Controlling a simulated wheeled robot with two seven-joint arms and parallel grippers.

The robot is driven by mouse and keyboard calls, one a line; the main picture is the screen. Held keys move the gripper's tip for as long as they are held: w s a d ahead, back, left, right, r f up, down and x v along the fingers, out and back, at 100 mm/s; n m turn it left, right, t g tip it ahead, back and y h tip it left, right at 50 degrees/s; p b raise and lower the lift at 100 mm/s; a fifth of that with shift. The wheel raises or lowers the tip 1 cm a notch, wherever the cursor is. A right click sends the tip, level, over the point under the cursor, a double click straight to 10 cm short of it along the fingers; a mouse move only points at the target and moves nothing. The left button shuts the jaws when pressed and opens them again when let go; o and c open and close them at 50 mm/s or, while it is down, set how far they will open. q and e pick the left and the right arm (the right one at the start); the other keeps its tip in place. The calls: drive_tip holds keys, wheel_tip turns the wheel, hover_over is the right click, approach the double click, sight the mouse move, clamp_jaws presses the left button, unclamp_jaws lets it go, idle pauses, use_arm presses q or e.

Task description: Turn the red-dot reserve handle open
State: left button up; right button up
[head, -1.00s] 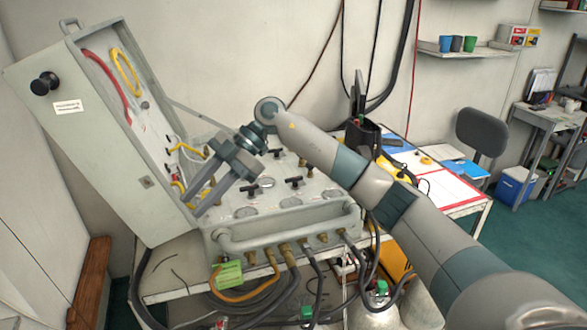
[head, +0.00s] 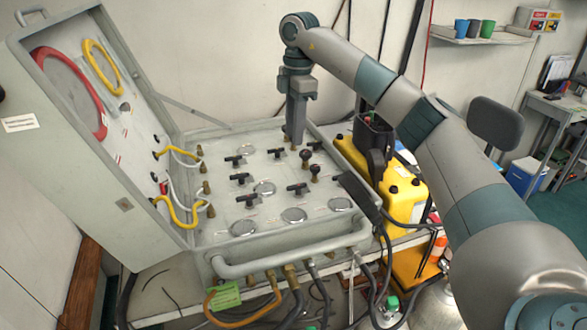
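The air panel (head: 217,232) lies in an open grey case with its lid leaning up at the left. Several black T-handles sit on it, among them one at the back middle (head: 277,153), one at the front left (head: 247,199) and one at the right (head: 298,188). I cannot make out a red dot on any handle. My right gripper (head: 293,140) points straight down at the back right of the panel, its fingertips close to the surface near a back handle (head: 315,146). Its fingers look edge-on, so their opening is unclear. My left gripper is out of view.
Two black round knobs (head: 305,156) stand up right of the middle. Yellow hoses (head: 180,213) run along the lid hinge. A grey bar (head: 290,263) crosses the case front. A yellow case (head: 404,203) and a black holder (head: 374,137) stand at the right.

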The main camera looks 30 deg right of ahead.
sight(300, 184)
drive_tip(key=shift+h, duration=0.3)
drive_tip(key=f+p, duration=0.2)
drive_tip(key=f, duration=0.3)
drive_tip(key=d+f+p, duration=0.1)
drive_tip(key=f+p, duration=0.1)
drive_tip(key=f, duration=0.3)
drive_tip(key=d+f+p, duration=0.1)
drive_tip(key=f+p, duration=0.1)
drive_tip(key=f, duration=0.3)
drive_tip(key=shift+f, duration=0.6)
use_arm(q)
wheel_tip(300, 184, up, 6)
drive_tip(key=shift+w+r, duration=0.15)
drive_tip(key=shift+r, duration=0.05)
use_arm(e)
drive_tip(key=shift+c, duration=0.2)
clamp_jaws()
